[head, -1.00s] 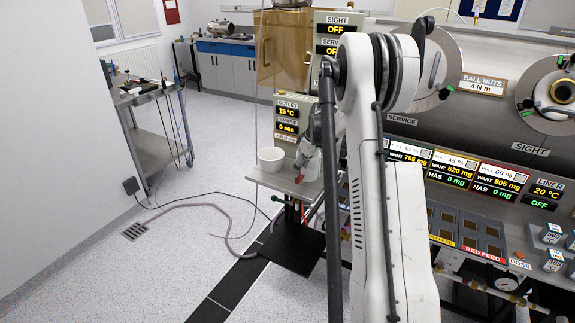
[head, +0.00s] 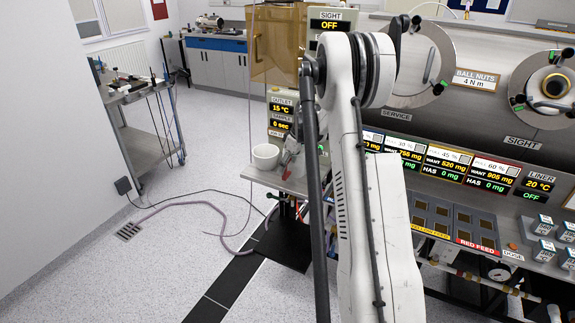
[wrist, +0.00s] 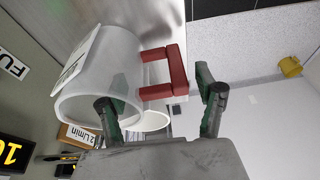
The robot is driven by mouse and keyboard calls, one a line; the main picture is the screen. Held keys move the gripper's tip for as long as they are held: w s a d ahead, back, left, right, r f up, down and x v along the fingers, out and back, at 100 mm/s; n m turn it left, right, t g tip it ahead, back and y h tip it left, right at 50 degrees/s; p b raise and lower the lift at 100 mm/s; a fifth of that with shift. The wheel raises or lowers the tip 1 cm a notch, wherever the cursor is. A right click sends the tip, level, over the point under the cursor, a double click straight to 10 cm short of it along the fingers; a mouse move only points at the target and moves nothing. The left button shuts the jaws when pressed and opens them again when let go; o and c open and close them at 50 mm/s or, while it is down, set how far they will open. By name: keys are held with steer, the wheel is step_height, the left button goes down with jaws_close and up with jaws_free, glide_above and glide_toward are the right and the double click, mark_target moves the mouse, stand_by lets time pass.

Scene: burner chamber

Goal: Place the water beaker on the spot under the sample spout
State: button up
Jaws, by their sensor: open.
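The water beaker (wrist: 100,75) is a translucent white cup with a red handle (wrist: 163,73), large at the left of the wrist view and tilted by the camera's angle. It carries a white label (wrist: 80,58). My gripper (wrist: 160,100) is open, with one finger overlapping the beaker's wall and the other beyond the handle, so the handle lies between them in the picture. I cannot tell whether they touch it. In the head view my gripper (head: 292,148) is at the steel shelf (head: 262,178), and my arm hides most of the beaker. The sample spout and its spot are not clearly visible.
The outlet and sample display (head: 281,115) is just behind. The burner panel (head: 455,165) fills the right side. Open floor lies left.

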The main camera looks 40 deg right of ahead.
steer(key=shift+r, duration=0.1)
steer(key=v, duration=1.1)
steer(key=s+a+r+m, duration=0.1)
steer(key=s+a+r, duration=0.2)
steer(key=a+r, duration=0.35)
steer(key=s+a+r+t+h, duration=0.1)
steer(key=s+a+r, duration=0.25)
steer(key=a, duration=0.65)
steer(key=s+a+r+m, duration=0.1)
steer(key=s+a+r, duration=0.25)
steer(key=a, duration=0.55)
steer(key=s+a+f+m+t, duration=0.2)
steer(key=s+a+f+t, duration=0.1)
steer(key=s+a, duration=1.3)
steer(key=s, duration=0.4)
steer(key=shift+a+f, duration=0.25)
steer(key=shift+a, duration=0.15)
steer(key=shift+s, duration=0.15)
